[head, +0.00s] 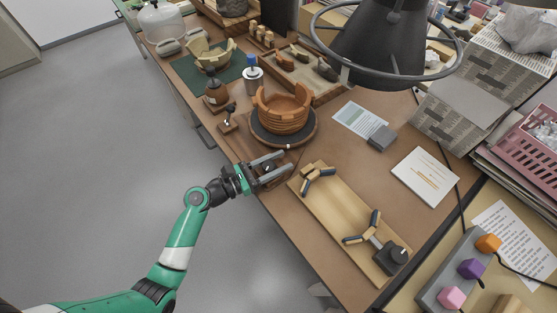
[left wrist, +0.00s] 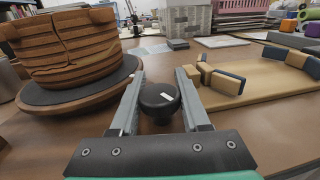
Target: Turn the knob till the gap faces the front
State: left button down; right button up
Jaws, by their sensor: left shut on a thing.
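The knob (left wrist: 160,98) is black and round with a small white mark on top. In the left wrist view it stands between the two fingers of my left gripper (left wrist: 160,100), which is shut on it. In the head view my left gripper (head: 270,168) is at the table's front edge, and the fingers partly hide the knob. The reassembled terracotta pot (head: 284,118), with a stepped, uneven rim, sits upright on a dark round turntable (head: 304,141) just beyond the gripper. It also shows at the left of the left wrist view (left wrist: 65,50). My right gripper is not in view.
A wooden board (head: 335,208) with blue-tipped holders lies right of my gripper. A black lamp (head: 385,45) hangs over the back. A white booklet (head: 425,175) lies at right.

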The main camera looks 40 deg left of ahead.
pick_arm(q)
jog(key=n+y+p, duration=0.1)
jog(key=y, duration=0.1)
jog(key=n+y+p, duration=0.1)
jog(key=y+p, duration=0.1)
jog(key=shift+a+r+n+t, duration=0.15)
jog(key=shift+r+n+t, duration=0.05)
jog(key=shift+n+t, duration=0.1)
jog(key=shift+a+f+n+y+p, duration=0.1)
jog(key=shift+a+n+y+p, duration=0.15)
jog(key=shift+n+y+p, duration=0.8)
jog(key=shift+a+f+n+y+p, duration=0.2)
jog(key=shift+n+y, duration=0.45)
jog(key=shift+y, duration=1)
jog(key=shift+a+r+n+g+y+p, duration=0.15)
jog(key=shift+n+g+y, duration=0.35)
jog(key=shift+y, duration=0.3)
jog(key=shift+a+f+n+g+y+p, duration=0.15)
jog(key=shift+n+g+y, duration=0.15)
jog(key=shift+n+y, duration=0.4)
jog(key=shift+s+a+n+g+y, duration=0.15)
jog(key=shift+n+g+y, duration=0.55)
jog(key=shift+y, duration=0.5)
jog(key=shift+s+a+n+g+y+b, duration=0.15)
jog(key=shift+n+g+y+b, duration=0.1)
jog(key=shift+n+g+y, duration=0.3)
jog(key=shift+s+a+n+g+y+b, duration=0.15)
jog(key=shift+n+g+y+b, duration=0.2)
jog(key=shift+y, duration=0.3)
jog(key=shift+w, duration=0.1)
